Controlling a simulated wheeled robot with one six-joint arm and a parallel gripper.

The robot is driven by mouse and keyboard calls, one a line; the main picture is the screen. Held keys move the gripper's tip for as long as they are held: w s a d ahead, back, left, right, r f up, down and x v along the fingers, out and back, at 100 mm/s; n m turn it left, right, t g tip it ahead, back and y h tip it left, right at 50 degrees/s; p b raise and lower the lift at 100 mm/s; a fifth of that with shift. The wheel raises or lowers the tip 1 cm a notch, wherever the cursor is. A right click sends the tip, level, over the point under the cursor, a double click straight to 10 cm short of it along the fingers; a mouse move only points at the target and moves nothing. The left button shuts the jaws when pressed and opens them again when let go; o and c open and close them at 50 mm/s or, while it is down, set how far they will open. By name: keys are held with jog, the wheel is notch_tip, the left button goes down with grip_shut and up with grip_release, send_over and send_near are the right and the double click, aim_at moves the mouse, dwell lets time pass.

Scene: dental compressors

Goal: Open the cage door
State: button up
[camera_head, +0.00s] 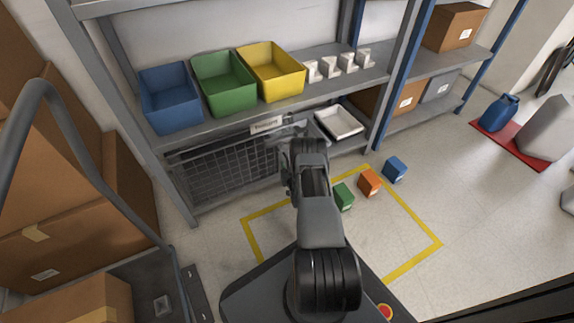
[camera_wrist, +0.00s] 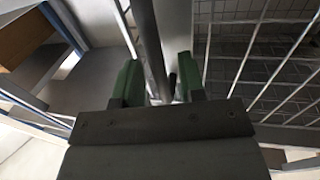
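The wire cage (camera_head: 222,172) sits under the lower shelf of the rack in the head view. A label plate (camera_head: 266,125) is above its right part. In the wrist view the cage mesh (camera_wrist: 270,55) fills the right side. My gripper (camera_wrist: 158,65) shows two green fingers set apart. A grey upright bar (camera_wrist: 147,35), perhaps the door's handle, runs between them, with gaps visible beside it. I cannot tell whether a finger touches it. In the head view my arm hides the fingers and the cage's right end. The door looks shut.
Blue (camera_head: 170,98), green (camera_head: 224,83) and yellow (camera_head: 271,71) bins stand on the shelf above. A white tray (camera_head: 339,123) is right of the cage. Green (camera_head: 344,196), orange (camera_head: 369,181) and blue (camera_head: 395,169) blocks lie on the floor near yellow tape. Cartons (camera_head: 75,215) crowd the left.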

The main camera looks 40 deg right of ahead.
jog(key=shift+a, duration=0.15)
jog(key=shift+c, duration=0.4)
grip_shut()
